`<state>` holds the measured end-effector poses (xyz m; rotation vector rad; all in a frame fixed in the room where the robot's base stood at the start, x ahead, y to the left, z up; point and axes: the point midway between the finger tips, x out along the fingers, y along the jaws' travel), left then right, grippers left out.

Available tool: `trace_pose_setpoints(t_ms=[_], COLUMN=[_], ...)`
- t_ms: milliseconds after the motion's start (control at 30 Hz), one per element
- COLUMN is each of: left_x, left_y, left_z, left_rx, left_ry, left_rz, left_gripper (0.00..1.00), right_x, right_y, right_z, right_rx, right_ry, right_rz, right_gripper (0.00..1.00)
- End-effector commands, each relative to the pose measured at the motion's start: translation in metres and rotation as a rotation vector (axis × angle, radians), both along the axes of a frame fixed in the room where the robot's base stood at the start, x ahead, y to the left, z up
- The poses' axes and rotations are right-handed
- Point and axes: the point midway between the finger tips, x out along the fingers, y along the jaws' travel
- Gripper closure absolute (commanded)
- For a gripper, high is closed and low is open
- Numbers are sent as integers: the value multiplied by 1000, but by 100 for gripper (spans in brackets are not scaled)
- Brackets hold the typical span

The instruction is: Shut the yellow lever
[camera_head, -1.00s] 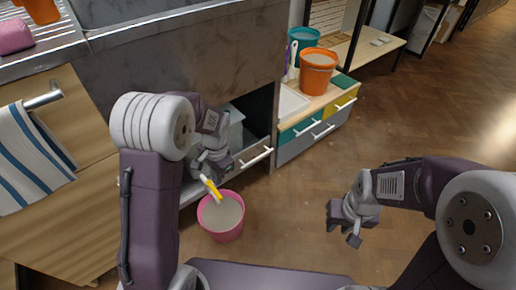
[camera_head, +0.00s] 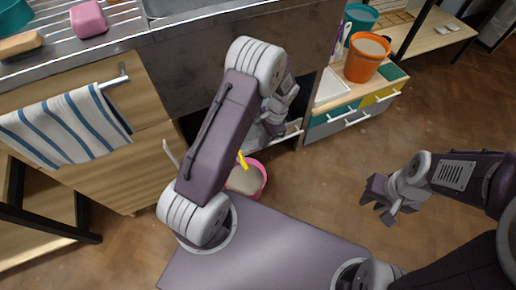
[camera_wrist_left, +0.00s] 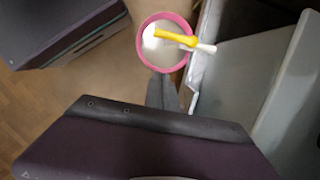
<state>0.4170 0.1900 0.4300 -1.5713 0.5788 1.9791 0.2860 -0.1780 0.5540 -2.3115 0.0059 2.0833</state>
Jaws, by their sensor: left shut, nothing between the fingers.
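The yellow lever (camera_head: 242,160) shows only in part in the head view, beside my left arm. In the left wrist view the lever (camera_wrist_left: 175,37) lies across the opening of a pink bucket (camera_wrist_left: 141,52), with a white end toward the grey panel. The bucket also shows in the head view (camera_head: 262,178), partly behind my arm. My left gripper (camera_head: 270,124) is low at the cabinet opening, partly hidden by its arm. Its shut, empty fingers (camera_wrist_left: 164,92) point toward the bucket, apart from the lever in the picture. My right gripper (camera_head: 378,208) is open and empty above the floor.
A grey panel (camera_wrist_left: 285,90) stands close on the right in the left wrist view. A drawer unit (camera_head: 355,116) with an orange bucket (camera_head: 366,58) stands to the right of the opening. A striped towel (camera_head: 68,122) hangs at left. The floor at right is clear.

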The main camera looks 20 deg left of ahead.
Motion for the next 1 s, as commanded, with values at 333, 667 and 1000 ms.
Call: trace_pose_setpoints(t_ms=[333,667,1000], left_x=[-14,-42,-45], left_y=[12,36,38], left_z=[-82,-90,-88], left_rx=[0,0,0], left_ry=[3,0,0], left_rz=[0,1,0], left_gripper=[100,100,100], right_x=[0,0,0], right_y=[0,0,0], right_z=[-52,-73,-73], right_rx=[0,0,0], right_ry=[0,0,0], right_rz=[0,0,0], right_gripper=[73,73,73])
